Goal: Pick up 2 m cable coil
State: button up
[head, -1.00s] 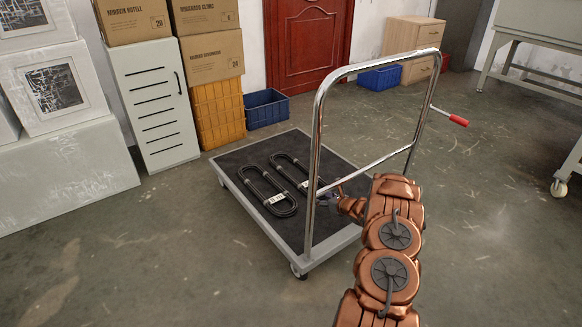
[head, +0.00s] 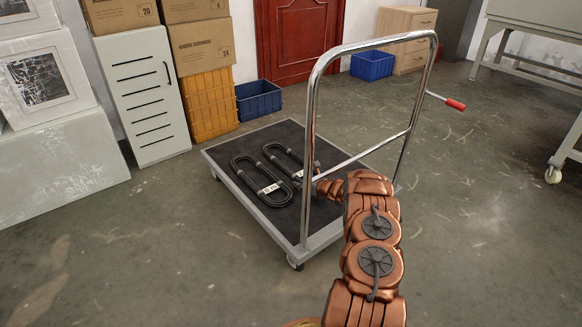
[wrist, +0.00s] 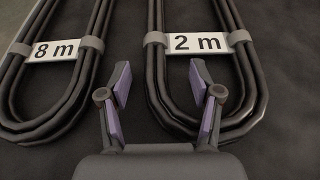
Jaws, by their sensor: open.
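The 2 m cable coil (wrist: 254,75) is a long black loop with a white "2 m" tag, lying flat on the trolley deck. In the head view it is the right-hand coil (head: 279,150), partly hidden by the trolley's handle post and my gripper. My gripper (wrist: 160,82) is open and empty, above the rounded end of this coil. In the wrist view its left finger appears between the two coils and its right finger inside the 2 m loop, with the loop's left strands between them. I cannot tell how far above the deck the fingertips are.
The similar 8 m coil (wrist: 75,75) lies close on the left, also in the head view (head: 243,177). The trolley (head: 230,192) has a tall chrome handle (head: 311,130) beside my arm. Blue and yellow crates (head: 259,100) (head: 208,104) and a cabinet (head: 143,95) stand behind.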

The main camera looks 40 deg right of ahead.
jog(key=shift+w, duration=0.1)
grip_shut()
dwell(0.6)
